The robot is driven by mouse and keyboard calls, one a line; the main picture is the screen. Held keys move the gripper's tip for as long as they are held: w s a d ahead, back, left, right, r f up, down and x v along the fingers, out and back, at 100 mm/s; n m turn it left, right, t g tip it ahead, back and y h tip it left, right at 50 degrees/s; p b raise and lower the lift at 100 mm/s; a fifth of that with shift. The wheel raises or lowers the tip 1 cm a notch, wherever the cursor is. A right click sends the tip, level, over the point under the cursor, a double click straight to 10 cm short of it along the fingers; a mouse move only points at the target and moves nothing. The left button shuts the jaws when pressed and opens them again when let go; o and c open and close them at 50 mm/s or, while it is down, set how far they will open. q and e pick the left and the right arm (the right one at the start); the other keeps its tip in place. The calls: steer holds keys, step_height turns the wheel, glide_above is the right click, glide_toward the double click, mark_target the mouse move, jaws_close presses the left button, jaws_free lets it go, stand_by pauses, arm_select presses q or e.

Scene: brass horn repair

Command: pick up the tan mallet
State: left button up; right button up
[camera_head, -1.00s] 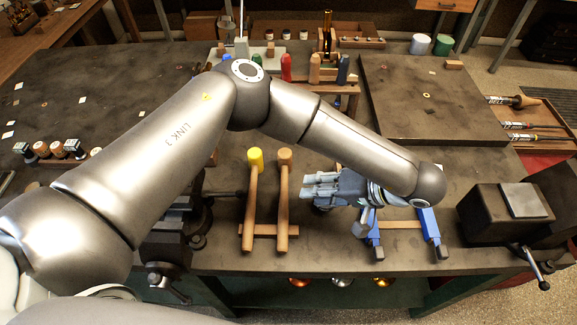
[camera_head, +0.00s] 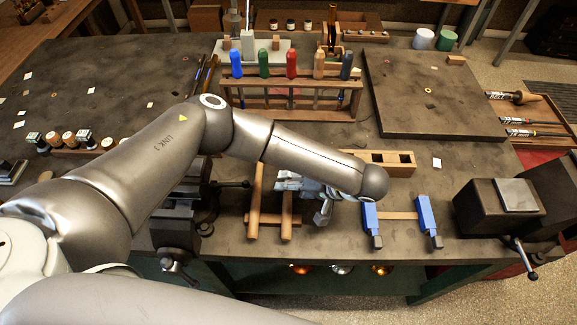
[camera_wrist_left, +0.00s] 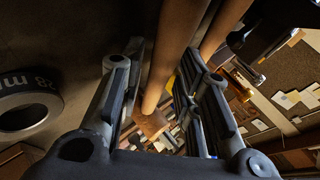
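The tan mallet's handle (camera_head: 287,222) shows in the head view below my left gripper (camera_head: 283,184), and its head is hidden behind my arm. In the left wrist view the tan mallet (camera_wrist_left: 172,50) runs between the two fingers of my left gripper (camera_wrist_left: 155,66), with its brown head beyond them. The fingers are open on either side of the handle, with gaps visible. The yellow mallet's handle (camera_head: 255,205) lies parallel on the left, its head hidden by my arm. My right gripper is not in view.
The mallets lie across a wooden rest (camera_head: 270,218). A blue clamp (camera_head: 370,220) stands close right of my gripper. A black vise (camera_head: 175,225) is at left, and a tool rack (camera_head: 300,84) stands behind. A dark ring (camera_wrist_left: 28,108) shows in the left wrist view.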

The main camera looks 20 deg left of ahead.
arm_select(q)
steer(key=shift+r, duration=0.1)
jaws_close()
